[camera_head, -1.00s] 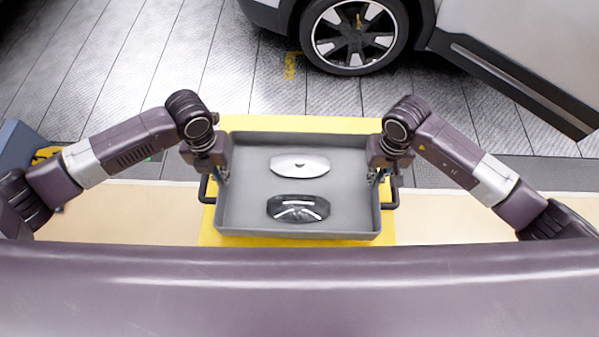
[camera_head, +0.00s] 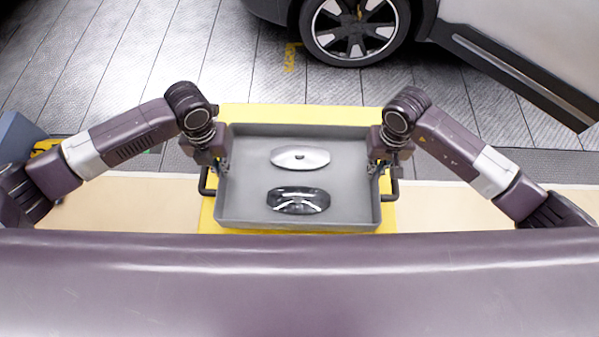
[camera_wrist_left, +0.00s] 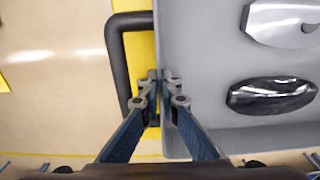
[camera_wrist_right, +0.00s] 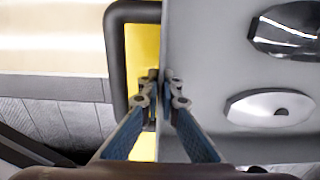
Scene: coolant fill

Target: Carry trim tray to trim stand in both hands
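The grey trim tray (camera_head: 250,180) lies level in front of me, with a yellow surface (camera_head: 290,112) beneath it. It holds a silver-white trim piece (camera_head: 300,158) and a glossy black one (camera_head: 298,201). My left gripper (camera_head: 222,175) is at the tray's left wall; in the left wrist view its fingers (camera_wrist_left: 160,85) are closed with the wall between them. My right gripper (camera_head: 377,172) is at the right wall; in the right wrist view its fingers (camera_wrist_right: 160,85) are closed on that wall too. Whether the tray touches the yellow surface is hard to tell.
Dark bar handles stick out beside the tray, left (camera_head: 206,183) and right (camera_head: 393,190). A car with a large wheel (camera_head: 354,28) stands beyond, past open tiled floor (camera_head: 150,60). A blue-grey object (camera_head: 18,135) is at the far left.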

